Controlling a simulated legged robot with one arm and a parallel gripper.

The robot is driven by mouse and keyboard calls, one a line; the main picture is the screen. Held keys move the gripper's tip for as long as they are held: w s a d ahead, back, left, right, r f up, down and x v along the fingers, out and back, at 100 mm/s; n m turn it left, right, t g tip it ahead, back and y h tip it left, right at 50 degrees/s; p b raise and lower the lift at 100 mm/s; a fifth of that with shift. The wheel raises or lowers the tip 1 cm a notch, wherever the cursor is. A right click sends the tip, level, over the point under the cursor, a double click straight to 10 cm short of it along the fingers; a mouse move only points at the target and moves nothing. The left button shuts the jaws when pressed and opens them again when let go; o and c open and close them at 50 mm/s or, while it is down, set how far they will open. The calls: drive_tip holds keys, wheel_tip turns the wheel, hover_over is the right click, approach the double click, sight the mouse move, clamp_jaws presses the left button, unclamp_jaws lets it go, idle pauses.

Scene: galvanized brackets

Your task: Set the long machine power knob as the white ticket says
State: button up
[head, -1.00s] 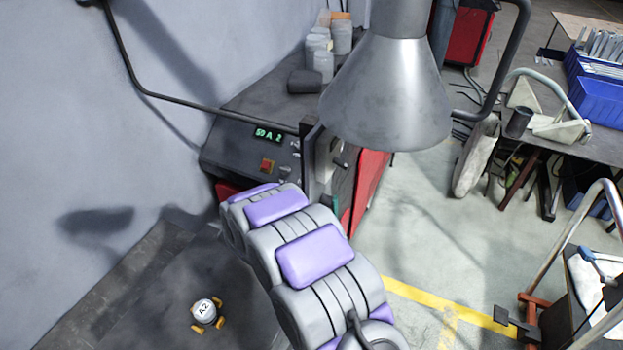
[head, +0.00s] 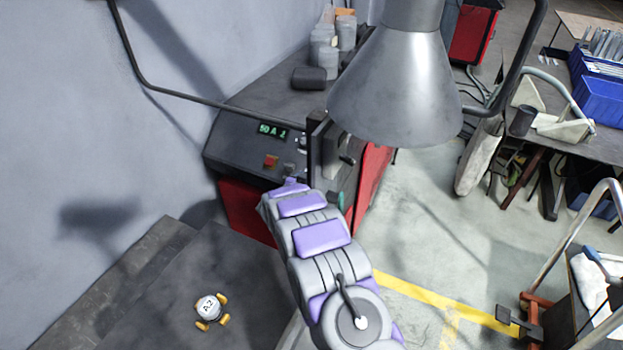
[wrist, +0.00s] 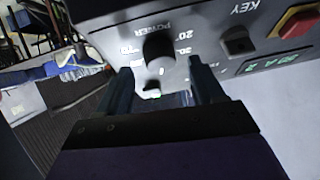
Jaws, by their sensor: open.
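The machine (head: 225,152) has a dark sloping control panel with a green lit display (head: 272,130) that seems to read 50 A 2. In the wrist view, a round black knob (wrist: 158,50) sits under the word POWER, with numbers printed around it. A smaller dark knob or lever (wrist: 153,87) is just below it, near a green light. My gripper (wrist: 163,82) is open, its two fingers on either side of the space below the round knob, with nothing held. I cannot tell whether the fingers touch anything. I see no readable white ticket.
A red button (head: 271,161) and a key switch (wrist: 237,41) are on the panel. A metal hood (head: 395,90) hangs close to the right. A white round object marked A2 (head: 209,308) rests on the dark floor surface at lower left.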

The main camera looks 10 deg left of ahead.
drive_tip(key=shift+w+a+f, duration=0.15)
drive_tip(key=shift+w, duration=0.25)
drive_tip(key=shift+w+a+f, duration=0.1)
drive_tip(key=shift+w, duration=0.25)
drive_tip(key=shift+w+d+f, duration=0.1)
drive_tip(key=shift+w+d, duration=0.15)
drive_tip(key=shift+d, duration=0.5)
drive_tip(key=shift+a, duration=0.45)
drive_tip(key=c, duration=0.5)
drive_tip(key=shift+d, duration=0.15)
drive_tip(key=c, duration=0.5)
